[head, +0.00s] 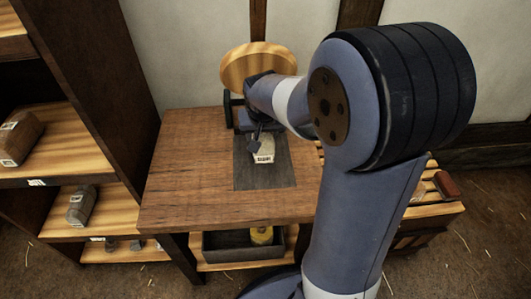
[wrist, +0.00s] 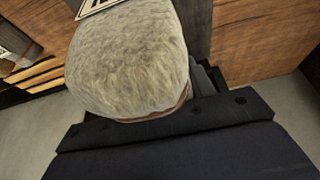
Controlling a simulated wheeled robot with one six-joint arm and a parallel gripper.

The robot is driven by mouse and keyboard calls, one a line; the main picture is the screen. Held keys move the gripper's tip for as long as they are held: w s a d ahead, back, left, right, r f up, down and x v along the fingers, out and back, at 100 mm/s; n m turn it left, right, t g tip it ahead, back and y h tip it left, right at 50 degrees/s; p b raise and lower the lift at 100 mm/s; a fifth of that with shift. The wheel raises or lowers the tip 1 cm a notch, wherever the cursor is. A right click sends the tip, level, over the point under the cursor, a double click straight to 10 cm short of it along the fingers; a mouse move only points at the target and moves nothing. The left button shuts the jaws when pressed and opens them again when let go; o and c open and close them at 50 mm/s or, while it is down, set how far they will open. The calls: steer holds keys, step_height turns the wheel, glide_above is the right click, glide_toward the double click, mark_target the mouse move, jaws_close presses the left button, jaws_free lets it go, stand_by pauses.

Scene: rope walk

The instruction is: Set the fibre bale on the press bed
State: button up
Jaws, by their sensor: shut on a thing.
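The fibre bale (head: 264,149) is pale, fuzzy and grey-white, with a white label on its near side. It fills the upper middle of the wrist view (wrist: 130,62), where its label is cut off by the top edge. My gripper (head: 256,138) is shut on the bale; its fingers are mostly hidden by the bale and my wrist. The press bed (head: 265,181) appears to be the dark grey rectangle on the brown wooden table. The bale is over the far part of this rectangle. I cannot tell whether it touches the surface.
A round wooden disc (head: 258,66) stands behind the table (head: 190,165). Shelves at the left hold a brown block (head: 20,138) and a grey block (head: 81,205). The tabletop left of the bed is clear.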

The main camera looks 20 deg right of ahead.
mark_target(263, 137)
steer(key=shift+f+b, duration=0.85)
steer(key=shift+f, duration=2.15)
steer(key=shift+f, duration=0.2)
steer(key=o, duration=1.1)
steer(key=shift+o, duration=0.2)
steer(key=shift+r, duration=0.15)
steer(key=shift+r, duration=0.3)
steer(key=p+v, duration=0.3)
steer(key=v, duration=0.8)
steer(key=shift+s+a+r, duration=0.15)
steer(key=shift+s+r, duration=0.05)
